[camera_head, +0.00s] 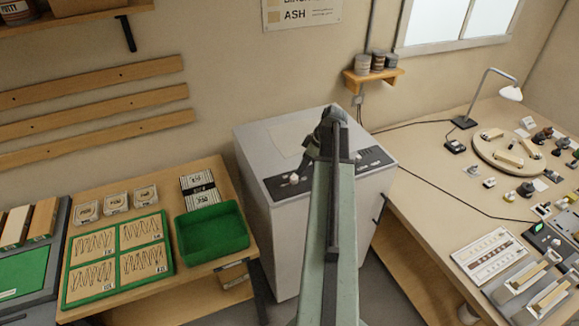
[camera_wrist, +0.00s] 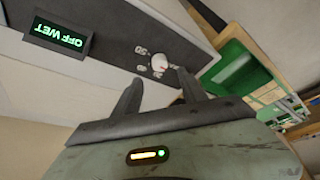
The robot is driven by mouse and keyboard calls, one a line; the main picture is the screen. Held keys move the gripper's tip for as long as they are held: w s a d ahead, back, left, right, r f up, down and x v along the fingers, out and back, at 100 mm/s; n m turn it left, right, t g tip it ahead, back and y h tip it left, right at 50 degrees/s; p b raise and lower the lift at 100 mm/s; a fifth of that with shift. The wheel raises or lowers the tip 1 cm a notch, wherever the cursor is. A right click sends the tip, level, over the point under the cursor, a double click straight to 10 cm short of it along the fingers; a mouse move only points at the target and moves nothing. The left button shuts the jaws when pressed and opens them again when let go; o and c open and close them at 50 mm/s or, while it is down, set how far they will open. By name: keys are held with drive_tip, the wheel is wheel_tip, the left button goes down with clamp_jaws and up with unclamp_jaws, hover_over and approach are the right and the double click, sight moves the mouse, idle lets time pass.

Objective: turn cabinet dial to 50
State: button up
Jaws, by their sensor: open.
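The white cabinet (camera_head: 275,235) stands in the middle of the head view, with a dark control panel on its top. A white dial (camera_head: 293,178) sits on the left part of that panel. A display (camera_wrist: 59,38) on the panel reads "OFF WET" upside down. My gripper (camera_wrist: 158,87) is open and empty, its two fingertips just short of the dial and apart from it.
A wooden bench at left holds a green tray (camera_head: 211,232) and a green-framed board (camera_head: 118,259). A workbench at right carries a lamp (camera_head: 487,95), a round turntable (camera_head: 508,155) and many small parts. A small shelf (camera_head: 373,76) hangs above the cabinet.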

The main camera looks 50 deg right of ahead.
sight(295, 177)
drive_tip(key=b+x, duration=0.7)
drive_tip(key=x, duration=0.1)
drive_tip(key=shift+f, duration=0.1)
clamp_jaws()
